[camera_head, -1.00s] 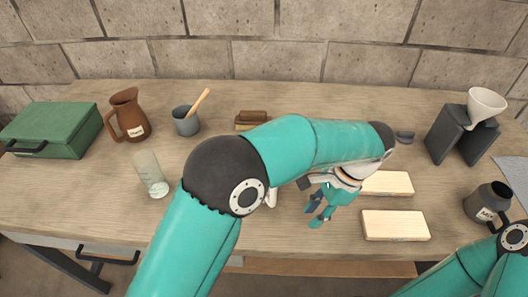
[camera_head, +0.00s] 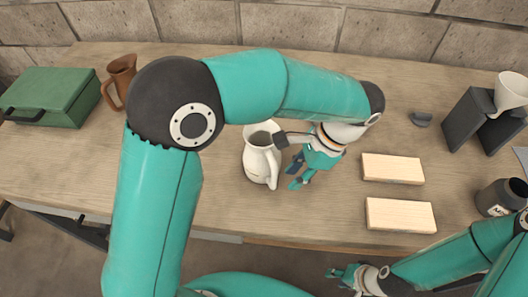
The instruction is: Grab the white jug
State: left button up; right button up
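The white jug (camera_head: 258,163) stands upright on the wooden table near the middle, with its handle on the right side. Part of its rim is hidden by my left arm. My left gripper (camera_head: 294,174) is just right of the jug, by the handle, with its fingers apart and nothing between them. I see no clear contact with the handle. My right gripper (camera_head: 340,278) is low in the picture, in front of the table edge, away from the jug; its fingers are too small to judge.
Two pale wooden boards (camera_head: 400,215) lie right of my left gripper. A dark jug (camera_head: 499,198) and a grey stand with a white funnel (camera_head: 510,92) are further right. A brown jug (camera_head: 120,78) and a green case (camera_head: 50,95) are at the left.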

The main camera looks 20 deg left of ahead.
aim_at(273, 180)
pick_arm(q)
jog(key=s+a, duration=0.1)
jog(key=a, duration=0.1)
jog(key=s+a, duration=0.1)
jog(key=shift+s+a, duration=0.1)
jog(key=shift+a, duration=0.25)
jog(key=shift+s+a+f+p, duration=0.15)
jog(key=shift+a+f+p, duration=0.1)
jog(key=shift+p, duration=0.15)
jog(key=shift+f, duration=0.35)
grip_shut()
